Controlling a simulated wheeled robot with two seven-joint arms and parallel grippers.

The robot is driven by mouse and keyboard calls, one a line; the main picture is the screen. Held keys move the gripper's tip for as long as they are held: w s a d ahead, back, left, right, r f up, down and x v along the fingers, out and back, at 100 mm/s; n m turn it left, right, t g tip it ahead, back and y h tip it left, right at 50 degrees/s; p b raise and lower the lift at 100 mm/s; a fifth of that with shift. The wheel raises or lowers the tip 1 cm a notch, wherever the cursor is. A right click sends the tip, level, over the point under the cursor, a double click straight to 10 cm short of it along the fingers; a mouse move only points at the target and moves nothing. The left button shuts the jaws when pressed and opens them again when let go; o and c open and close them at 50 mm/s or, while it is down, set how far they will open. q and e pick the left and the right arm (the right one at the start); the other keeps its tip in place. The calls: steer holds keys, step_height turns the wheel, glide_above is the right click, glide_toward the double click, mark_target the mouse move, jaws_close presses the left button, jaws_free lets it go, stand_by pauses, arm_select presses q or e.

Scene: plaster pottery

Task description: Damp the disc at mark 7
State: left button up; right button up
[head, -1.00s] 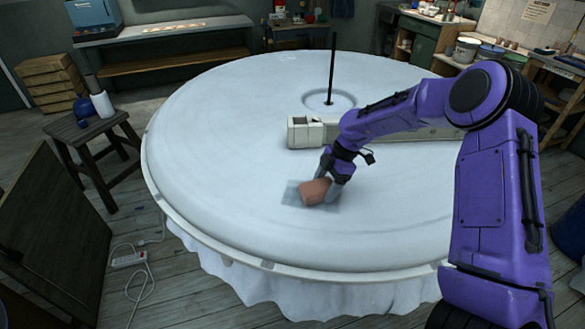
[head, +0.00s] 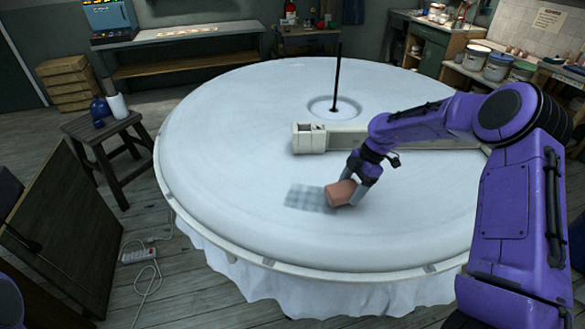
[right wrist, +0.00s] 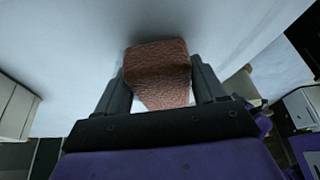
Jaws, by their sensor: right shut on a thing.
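The big white plaster disc (head: 240,130) fills the middle of the head view, with a dark upright rod (head: 336,75) at its centre. My right gripper (head: 350,194) is shut on a reddish-brown sponge (head: 340,193) low over the near part of the disc. The sponge also shows between both fingers in the right wrist view (right wrist: 158,72). A greyish damp-looking patch (head: 304,198) lies on the disc just left of the sponge. Whether the sponge touches the disc is hard to tell. I cannot read any mark number. My left gripper is not in view.
A pale beam (head: 400,136) with a boxy end lies across the disc behind my right gripper. A wooden stool (head: 104,138) with bottles stands at the left, near a dark panel (head: 62,225). A power strip (head: 138,256) lies on the floor. Shelves with pots stand at the back right.

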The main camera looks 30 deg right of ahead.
mark_target(346, 187)
step_height(346, 187, up, 2)
steer(key=shift+w+a+p, duration=0.1)
steer(key=shift+p, duration=0.55)
step_height(346, 187, up, 3)
steer(key=shift+f+p, duration=0.1)
steer(key=shift+p, duration=1.15)
steer(key=shift+r, duration=0.3)
